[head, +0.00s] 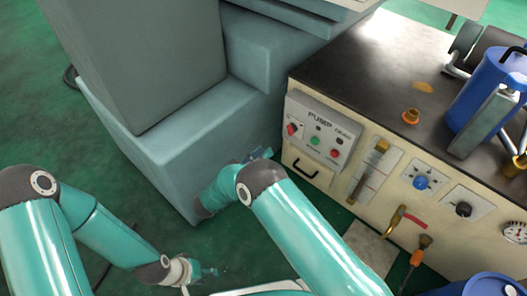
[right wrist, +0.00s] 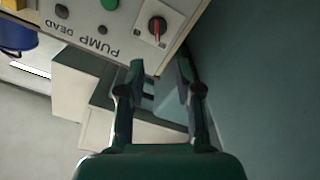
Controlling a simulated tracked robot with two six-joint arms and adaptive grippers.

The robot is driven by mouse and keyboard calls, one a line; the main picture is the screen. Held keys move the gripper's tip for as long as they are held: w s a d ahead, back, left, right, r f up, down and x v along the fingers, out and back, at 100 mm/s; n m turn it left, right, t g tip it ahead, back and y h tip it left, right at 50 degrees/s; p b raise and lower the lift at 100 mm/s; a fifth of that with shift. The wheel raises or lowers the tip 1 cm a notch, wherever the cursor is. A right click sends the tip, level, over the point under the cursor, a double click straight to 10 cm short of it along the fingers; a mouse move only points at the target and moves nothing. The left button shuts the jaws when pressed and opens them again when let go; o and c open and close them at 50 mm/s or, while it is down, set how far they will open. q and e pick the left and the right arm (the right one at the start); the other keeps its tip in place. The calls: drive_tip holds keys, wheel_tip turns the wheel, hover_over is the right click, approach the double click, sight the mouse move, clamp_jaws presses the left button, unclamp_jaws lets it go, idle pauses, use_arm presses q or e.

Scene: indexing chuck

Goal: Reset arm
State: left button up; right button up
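My right gripper (right wrist: 160,72) is open with nothing between its fingers in the right wrist view. In the head view my right gripper (head: 260,154) is small and partly hidden behind my arm, between the grey-green machine and the bench front. The pump panel (head: 322,135) is to its upper right, with a red knob (head: 292,129) at its left end. That red knob (right wrist: 157,26) also shows upside down just beyond the fingertips, apart from them. My left gripper (head: 203,273) is low over the green floor, near nothing; its fingers are too small to read.
The grey-green machine (head: 190,125) stands close beside my right gripper. The bench (head: 340,55) carries a blue canister (head: 483,92) and a brass fitting (head: 411,116). Its front has a black handle (head: 299,166), a blue knob (head: 421,182) and a gauge (head: 515,232). The floor at left is clear.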

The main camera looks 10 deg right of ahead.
idle(0.3)
drive_tip(key=w+d+f+n+t+y, duration=0.1)
drive_tip(key=w+d+f+n+y, duration=0.2)
drive_tip(key=f+y, duration=0.35)
drive_tip(key=s+d+f+g+y+p, duration=0.1)
drive_tip(key=s+d+f+g+y, duration=0.15)
drive_tip(key=s+f+y, duration=0.45)
drive_tip(key=s+a+m+g+y, duration=0.15)
drive_tip(key=s+g+y, duration=0.45)
drive_tip(key=s, duration=1.7)
wheel_tip(320, 180, up, 39)
drive_tip(key=s+g+h+p, duration=0.1)
drive_tip(key=g+p, duration=0.2)
drive_tip(key=p, duration=3.6)
drive_tip(key=shift+s+a+n, duration=0.35)
drive_tip(key=shift+a, duration=0.05)
